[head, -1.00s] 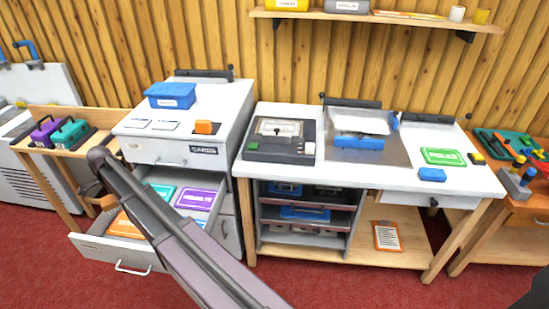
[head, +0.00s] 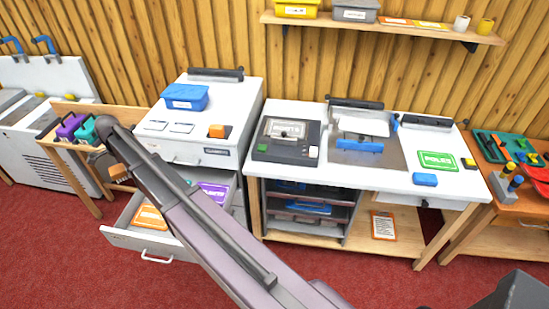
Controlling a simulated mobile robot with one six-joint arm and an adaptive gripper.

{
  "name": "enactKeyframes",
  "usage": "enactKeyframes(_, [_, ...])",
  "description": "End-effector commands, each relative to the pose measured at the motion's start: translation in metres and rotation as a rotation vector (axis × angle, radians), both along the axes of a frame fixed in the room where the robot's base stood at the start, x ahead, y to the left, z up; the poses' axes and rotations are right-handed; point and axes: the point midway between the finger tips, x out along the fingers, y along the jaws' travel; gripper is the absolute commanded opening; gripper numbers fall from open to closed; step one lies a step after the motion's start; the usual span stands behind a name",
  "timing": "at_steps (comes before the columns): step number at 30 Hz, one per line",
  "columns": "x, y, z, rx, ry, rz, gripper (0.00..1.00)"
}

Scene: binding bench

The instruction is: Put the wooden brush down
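The wooden brush appears as a small brown block (head: 118,172) at the end of my arm in the head view. My dark gripper (head: 106,163) seems shut on it; the fingers are small and partly hidden by my own arm. The brush is in the air in front of the small wooden side table (head: 58,150), left of and above the open drawer (head: 122,238). I see no contact between the brush and any surface.
The open drawer holds an orange pack (head: 150,216) and a purple pack (head: 213,190). Purple (head: 70,125) and teal (head: 86,132) handled blocks stand on the side table. The white bench (head: 395,171) carries a black device (head: 287,140) and a blue block (head: 424,179). Red floor is clear in front.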

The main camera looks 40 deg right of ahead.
Motion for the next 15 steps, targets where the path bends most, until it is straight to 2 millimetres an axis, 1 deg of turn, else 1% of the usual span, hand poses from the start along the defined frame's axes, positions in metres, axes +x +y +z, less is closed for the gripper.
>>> enactKeyframes(1, [0.000,0.000,0.018,0.000,0.000,0.000,0.35])
enactKeyframes(6, [0.000,0.000,0.045,0.000,0.000,0.000,0.35])
enactKeyframes(12, [0.000,0.000,0.069,0.000,0.000,0.000,0.35])
enactKeyframes(15, [0.000,0.000,0.076,0.000,0.000,0.000,0.35])
